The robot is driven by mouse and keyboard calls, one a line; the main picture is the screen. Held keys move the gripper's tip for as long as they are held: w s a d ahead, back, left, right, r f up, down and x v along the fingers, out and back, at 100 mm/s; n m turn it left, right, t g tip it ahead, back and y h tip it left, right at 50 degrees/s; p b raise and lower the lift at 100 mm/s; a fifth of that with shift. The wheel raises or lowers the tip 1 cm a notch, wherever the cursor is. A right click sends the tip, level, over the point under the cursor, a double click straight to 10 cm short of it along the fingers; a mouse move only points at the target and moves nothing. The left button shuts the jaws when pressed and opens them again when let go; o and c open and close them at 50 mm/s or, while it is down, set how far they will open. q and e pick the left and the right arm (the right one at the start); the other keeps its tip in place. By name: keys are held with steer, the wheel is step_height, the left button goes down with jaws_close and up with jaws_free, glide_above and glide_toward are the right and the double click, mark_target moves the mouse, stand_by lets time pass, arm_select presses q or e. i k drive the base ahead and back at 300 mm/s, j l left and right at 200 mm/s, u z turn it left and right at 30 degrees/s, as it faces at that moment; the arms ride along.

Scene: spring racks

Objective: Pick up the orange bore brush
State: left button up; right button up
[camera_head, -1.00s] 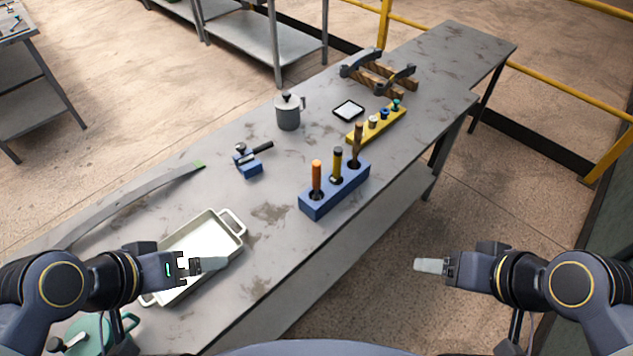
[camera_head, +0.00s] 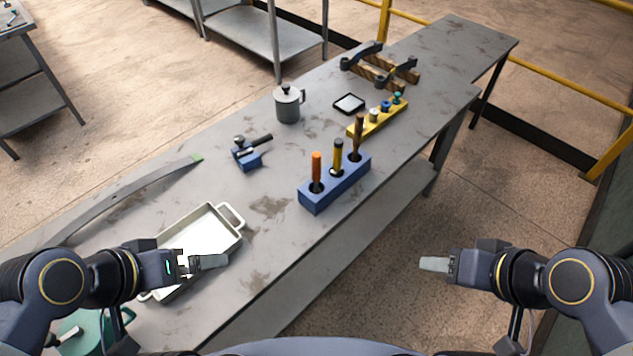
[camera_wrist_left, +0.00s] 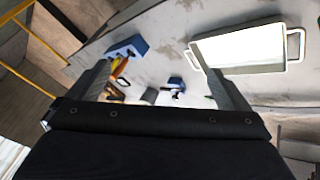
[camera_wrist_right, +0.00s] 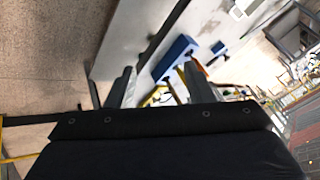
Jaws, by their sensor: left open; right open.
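The orange bore brush (camera_head: 317,168) stands upright in the leftmost hole of a blue block (camera_head: 336,186) near the bench's front edge. Beside it in the same block stand a yellow-and-black brush (camera_head: 338,157) and a brown one (camera_head: 357,138). My left gripper (camera_head: 208,263) is open and empty over the white tray, left of and nearer than the block. My right gripper (camera_head: 434,264) is open and empty, off the bench's front edge, right of and nearer than the block. The blue block also shows in the left wrist view (camera_wrist_left: 127,47) and the right wrist view (camera_wrist_right: 174,56).
A white tray (camera_head: 238,222) lies on the bench at the left. A grey lidded mug (camera_head: 288,105), a blue clamp-like item (camera_head: 246,160), a yellow rack (camera_head: 377,120) and a small black-framed tray (camera_head: 349,104) stand farther back. The bench around the blue block is mostly clear.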

mark_target(315, 156)
steer(key=i+l, duration=0.2)
steer(key=l, duration=0.15)
steer(key=i+l+u, duration=0.1)
steer(key=l, duration=0.25)
steer(key=i+l, duration=0.25)
steer(key=l+u, duration=0.15)
steer(key=u, duration=1.7)
